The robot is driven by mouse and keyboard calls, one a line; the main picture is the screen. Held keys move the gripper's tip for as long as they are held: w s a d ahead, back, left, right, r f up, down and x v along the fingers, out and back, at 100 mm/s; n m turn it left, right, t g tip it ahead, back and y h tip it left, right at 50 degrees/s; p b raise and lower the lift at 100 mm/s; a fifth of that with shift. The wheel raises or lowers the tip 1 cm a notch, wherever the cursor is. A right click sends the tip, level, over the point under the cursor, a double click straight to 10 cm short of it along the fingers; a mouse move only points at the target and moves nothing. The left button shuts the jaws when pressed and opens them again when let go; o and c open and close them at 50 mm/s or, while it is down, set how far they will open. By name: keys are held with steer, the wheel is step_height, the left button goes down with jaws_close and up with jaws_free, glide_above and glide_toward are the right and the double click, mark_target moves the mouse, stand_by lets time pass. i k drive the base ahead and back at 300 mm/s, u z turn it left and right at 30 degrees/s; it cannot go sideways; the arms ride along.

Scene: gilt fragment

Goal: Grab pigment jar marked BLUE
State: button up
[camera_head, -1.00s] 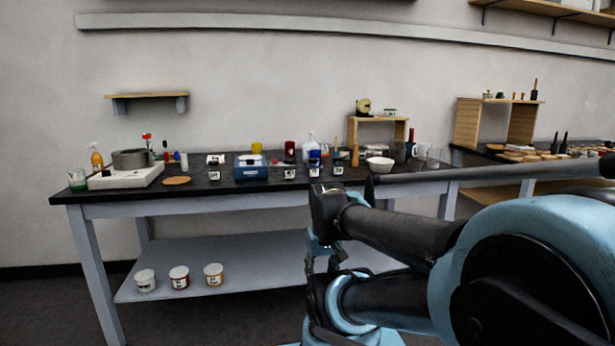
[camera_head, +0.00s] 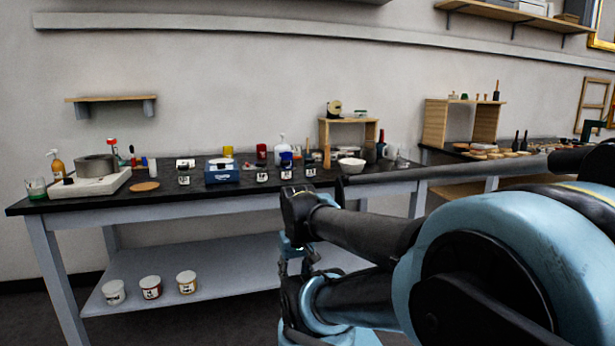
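A small jar with a blue top and a pale label (camera_head: 286,168) stands on the dark-topped workbench (camera_head: 110,201), right of its middle. The label's wording is too small to read. Similar labelled dark jars stand near it, one just left (camera_head: 262,173), one just right (camera_head: 310,168) and one farther left (camera_head: 184,175). My arm (camera_head: 365,232) reaches in from the right, folded in front of the bench, apart from the jars.
A blue box (camera_head: 222,174), a yellow jar, a red jar, a spray bottle and a white bowl (camera_head: 351,166) crowd around the jars. A hotplate (camera_head: 98,182) is at left. Three white tubs sit on the lower shelf (camera_head: 215,272). A second bench stands behind at right.

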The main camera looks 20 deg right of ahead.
mark_target(309, 167)
steer(key=u, duration=0.1)
steer(key=i, duration=0.95)
steer(key=u, duration=0.35)
